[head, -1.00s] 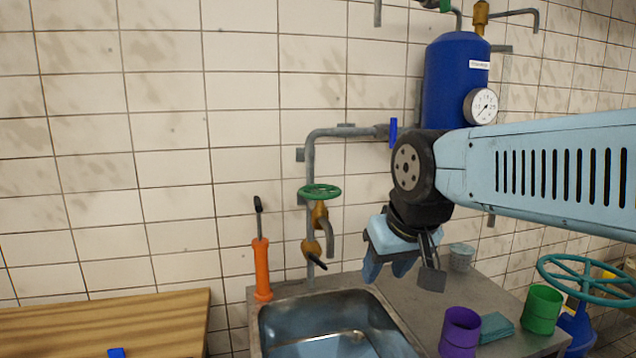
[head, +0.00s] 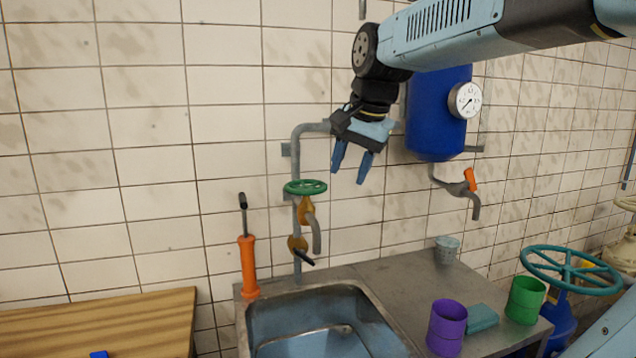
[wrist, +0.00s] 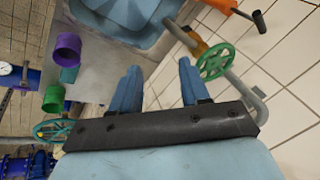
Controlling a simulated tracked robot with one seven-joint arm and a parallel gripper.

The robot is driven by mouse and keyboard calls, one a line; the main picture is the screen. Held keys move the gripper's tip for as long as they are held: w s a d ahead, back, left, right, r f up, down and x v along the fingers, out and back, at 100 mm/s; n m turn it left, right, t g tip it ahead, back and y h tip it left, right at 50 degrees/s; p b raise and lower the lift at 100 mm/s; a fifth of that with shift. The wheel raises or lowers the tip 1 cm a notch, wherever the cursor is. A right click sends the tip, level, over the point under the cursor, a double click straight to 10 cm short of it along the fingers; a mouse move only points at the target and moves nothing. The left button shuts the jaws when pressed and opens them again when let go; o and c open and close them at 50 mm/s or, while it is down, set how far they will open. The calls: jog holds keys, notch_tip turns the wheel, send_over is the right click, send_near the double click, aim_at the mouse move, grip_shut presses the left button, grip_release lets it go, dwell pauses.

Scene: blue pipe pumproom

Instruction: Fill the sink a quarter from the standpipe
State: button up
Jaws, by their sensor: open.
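The metal sink (head: 372,308) is set in the steel counter at the lower middle of the head view. Its basin has a bluish look, and I cannot tell how much water is in it. The standpipe (head: 297,228) runs up the wall behind the sink. It carries a green handwheel (head: 306,187), a brass tap with a grey spout (head: 316,238) and a lower brass valve with a dark lever (head: 303,259). My gripper (head: 351,176) is open and empty, above and right of the handwheel. In the wrist view the handwheel (wrist: 215,62) lies just beyond my gripper (wrist: 158,82), apart from the fingers.
An orange pump-like tool (head: 248,266) stands at the sink's left corner. Purple (head: 447,328) and green (head: 525,300) cups, a teal cloth (head: 482,317) and a small grey bucket (head: 447,249) are on the right counter. A blue tank with a gauge (head: 466,100) hangs behind my arm.

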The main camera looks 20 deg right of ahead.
aim_at(321, 190)
jog(key=w+r+m, duration=0.6)
jog(key=w, duration=0.5)
jog(key=shift+g, duration=0.4)
jog(key=x, duration=1.3)
jog(key=shift+s+f, duration=0.1)
jog(key=shift+f, duration=0.35)
jog(key=shift+c, duration=0.3)
grip_shut()
jog(key=shift+d, duration=0.1)
